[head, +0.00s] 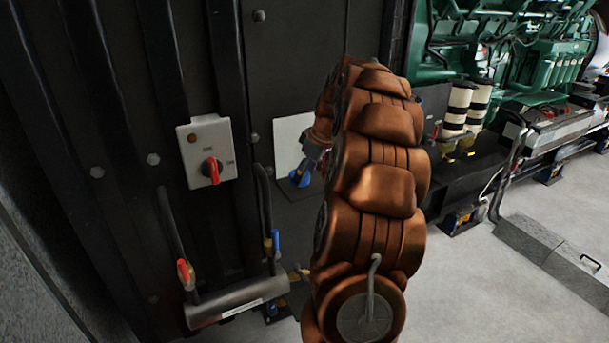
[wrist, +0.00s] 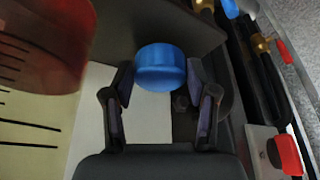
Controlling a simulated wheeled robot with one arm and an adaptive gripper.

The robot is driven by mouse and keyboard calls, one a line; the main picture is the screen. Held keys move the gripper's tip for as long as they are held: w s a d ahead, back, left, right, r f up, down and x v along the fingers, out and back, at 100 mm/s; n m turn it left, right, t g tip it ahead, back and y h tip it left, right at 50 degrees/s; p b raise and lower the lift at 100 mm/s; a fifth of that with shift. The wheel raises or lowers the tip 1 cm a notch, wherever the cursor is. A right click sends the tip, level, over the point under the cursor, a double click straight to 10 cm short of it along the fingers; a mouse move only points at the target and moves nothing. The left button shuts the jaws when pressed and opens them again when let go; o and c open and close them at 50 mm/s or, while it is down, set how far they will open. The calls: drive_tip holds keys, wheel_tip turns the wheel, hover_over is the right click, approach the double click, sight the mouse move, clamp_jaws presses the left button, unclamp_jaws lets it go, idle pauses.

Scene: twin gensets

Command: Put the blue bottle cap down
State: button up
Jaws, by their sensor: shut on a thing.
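The blue bottle cap (wrist: 160,68) is between the fingertips of my gripper (wrist: 161,80) in the wrist view. My gripper is shut on it, with one finger on each side. In the head view the blue cap (head: 300,178) shows at the end of my gripper (head: 307,169), left of my copper-coloured arm. It is in front of a dark panel, near a white plate. My arm hides part of the gripper there. I cannot tell from these frames whether the cap touches a surface below it.
A grey switch box (head: 207,152) with a red knob is on the dark panel at left. Below it are a pipe (head: 237,301) and red (head: 186,274) and blue (head: 275,243) valve handles. A green engine (head: 480,45) stands at the back right. Grey floor (head: 470,290) is clear at lower right.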

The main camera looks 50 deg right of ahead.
drive_tip(key=shift+f+p, duration=0.3)
drive_tip(key=shift+f, duration=0.65)
drive_tip(key=shift+a+f, duration=0.1)
drive_tip(key=shift+f, duration=0.1)
drive_tip(key=o, duration=1)
drive_tip(key=shift+r, duration=0.1)
drive_tip(key=shift+r, duration=0.15)
drive_tip(key=b+v, duration=0.3)
drive_tip(key=v, duration=0.8)
drive_tip(key=shift+s+r, duration=0.25)
drive_tip(key=shift+r, duration=0.1)
